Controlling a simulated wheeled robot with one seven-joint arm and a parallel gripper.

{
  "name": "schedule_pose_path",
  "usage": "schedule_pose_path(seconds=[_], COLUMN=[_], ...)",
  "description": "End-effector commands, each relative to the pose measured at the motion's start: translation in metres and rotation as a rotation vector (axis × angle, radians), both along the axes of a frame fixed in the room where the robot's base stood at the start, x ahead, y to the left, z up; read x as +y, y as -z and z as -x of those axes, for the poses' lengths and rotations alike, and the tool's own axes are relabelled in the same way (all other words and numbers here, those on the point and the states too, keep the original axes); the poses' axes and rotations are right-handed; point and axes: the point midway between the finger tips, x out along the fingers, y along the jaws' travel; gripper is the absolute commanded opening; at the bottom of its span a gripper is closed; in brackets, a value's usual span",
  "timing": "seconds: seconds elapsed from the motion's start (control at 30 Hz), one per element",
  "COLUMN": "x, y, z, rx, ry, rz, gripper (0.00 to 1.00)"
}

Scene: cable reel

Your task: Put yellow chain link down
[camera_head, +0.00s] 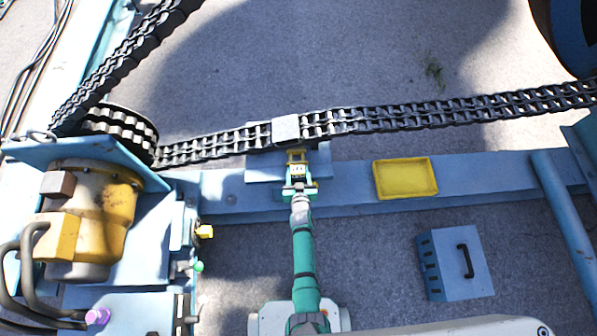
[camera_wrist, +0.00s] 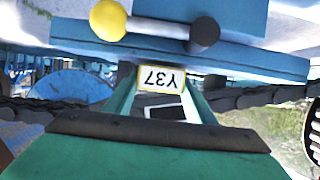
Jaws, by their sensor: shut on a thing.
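The yellow chain link (camera_head: 296,157) shows as a small yellow piece at the tip of my gripper (camera_head: 299,172) in the head view. It is just below the chain, over the blue beam. In the wrist view, a yellow-edged link with a white label reading Y37 upside down (camera_wrist: 161,78) sits between the green fingers of my gripper (camera_wrist: 163,92). My gripper is shut on it. A shallow yellow tray (camera_head: 405,192) lies on the beam to the right of my gripper, and it looks empty. Whether the link touches anything below is hidden.
A yellow motor (camera_head: 108,215) stands left. A blue box with a handle (camera_head: 455,263) stands on the floor at lower right.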

Motion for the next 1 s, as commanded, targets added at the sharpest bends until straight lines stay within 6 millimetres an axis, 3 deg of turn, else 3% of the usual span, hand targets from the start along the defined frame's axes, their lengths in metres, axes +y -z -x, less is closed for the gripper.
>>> schedule_pose_path(seconds=[0.37,0.4,0.47,1.0], x=[-0.0007,-0.0016,-0.0023,-0.0047], y=[0.0017,0.0029,0.0027,-0.0027], z=[-0.0012,-0.0003,-0.0003,0.0074], rx=[-0.003,0.000,0.000,0.000], ry=[0.001,0.003,0.004,0.006], rz=[-0.001,0.000,0.000,0.001], gripper=[0.14,0.55,0.69,0.69])
